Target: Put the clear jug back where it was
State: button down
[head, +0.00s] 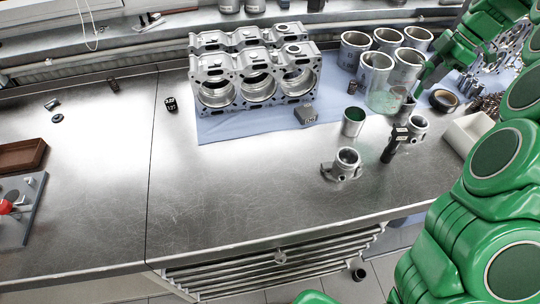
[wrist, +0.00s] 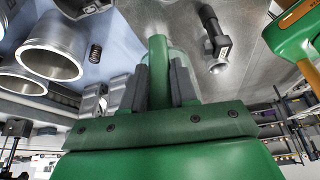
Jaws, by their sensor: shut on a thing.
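The clear jug (head: 383,101) is upright at the right edge of the blue cloth, in front of the metal cylinder liners, in the head view. My gripper (head: 411,96) reaches it from the right. In the wrist view, my gripper (wrist: 160,78) is shut on the jug, and part of the clear wall (wrist: 179,58) shows behind the dark fingers. The fingers and a green bar hide much of the jug there. I cannot tell whether its base touches the cloth.
Several cylinder liners (head: 374,72) stand close behind the jug. An engine block (head: 255,85) is at left. The bench's front middle is clear.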

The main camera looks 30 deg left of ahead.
jog(key=s+a, duration=0.2)
jog(key=s+a+r, duration=0.1)
jog(key=s+a, duration=0.1)
jog(key=s, duration=0.1)
jog(key=s+a, duration=0.2)
jog(key=a, duration=0.1)
jog(key=shift+s+r, duration=0.2)
jog(key=shift+r, duration=0.15)
jog(key=s+a+n, duration=0.1)
jog(key=s+a, duration=0.3)
jog(key=s, duration=0.6)
jog(key=s+a, duration=0.3)
jog(key=s, duration=0.7)
jog(key=s+a+n, duration=0.1)
jog(key=s+a, duration=0.3)
jog(key=s, duration=0.6)
jog(key=w+a+f, duration=0.9)
jog(key=f, duration=0.3)
jog(key=shift+a+f+g+h, duration=0.3)
jog(key=shift+a, duration=0.05)
jog(key=shift+w+f, duration=0.1)
